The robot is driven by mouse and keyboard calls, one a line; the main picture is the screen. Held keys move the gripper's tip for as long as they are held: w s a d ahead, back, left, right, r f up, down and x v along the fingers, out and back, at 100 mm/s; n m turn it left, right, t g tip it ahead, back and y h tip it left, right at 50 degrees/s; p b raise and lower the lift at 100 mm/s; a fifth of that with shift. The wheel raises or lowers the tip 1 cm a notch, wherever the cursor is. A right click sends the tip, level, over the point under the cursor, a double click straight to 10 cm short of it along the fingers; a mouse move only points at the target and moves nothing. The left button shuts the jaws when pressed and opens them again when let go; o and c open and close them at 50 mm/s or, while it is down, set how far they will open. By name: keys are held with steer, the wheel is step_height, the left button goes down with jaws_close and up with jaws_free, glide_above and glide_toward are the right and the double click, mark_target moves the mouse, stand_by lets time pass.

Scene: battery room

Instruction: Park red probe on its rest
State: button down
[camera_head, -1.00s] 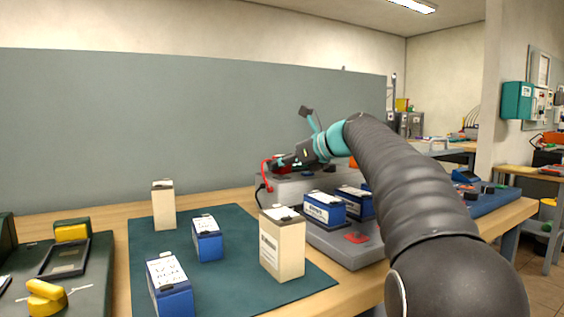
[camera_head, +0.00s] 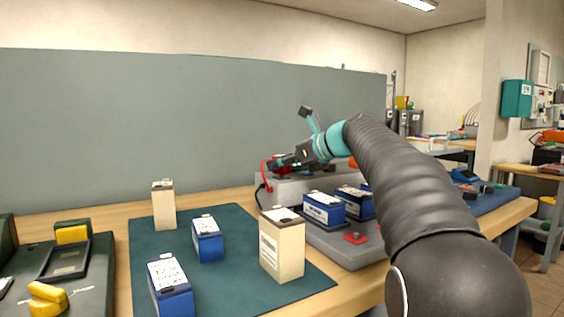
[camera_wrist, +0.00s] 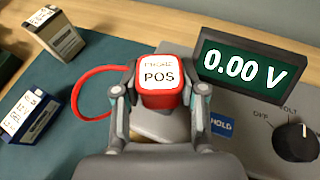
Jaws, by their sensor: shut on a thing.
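The red probe (camera_wrist: 158,80), with a white label reading POS on its top, is between the fingers of my gripper (camera_wrist: 158,100) in the wrist view. My gripper is shut on it. A red lead (camera_wrist: 82,88) loops out to the left of the probe. In the head view my gripper (camera_head: 275,164) is over the left end of the grey tester (camera_head: 290,190), and the red lead (camera_head: 264,172) hangs at its left. The probe's lower part is hidden by the gripper. I cannot make out its rest.
The tester's display (camera_wrist: 245,70) reads 0.00 V, with a dial (camera_wrist: 296,143) below it. Blue batteries (camera_head: 323,208) stand on the grey tray (camera_head: 335,245). Cream (camera_head: 283,250) and blue batteries stand on the green mat (camera_head: 235,283). A yellow-handled item (camera_head: 48,298) lies far left.

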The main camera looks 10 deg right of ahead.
steer(key=shift+f+b, duration=0.4)
steer(key=shift+f, duration=0.25)
stand_by(0.5)
steer(key=c, duration=0.9)
jaws_free()
steer(key=p+v, duration=0.3)
steer(key=v, duration=0.8)
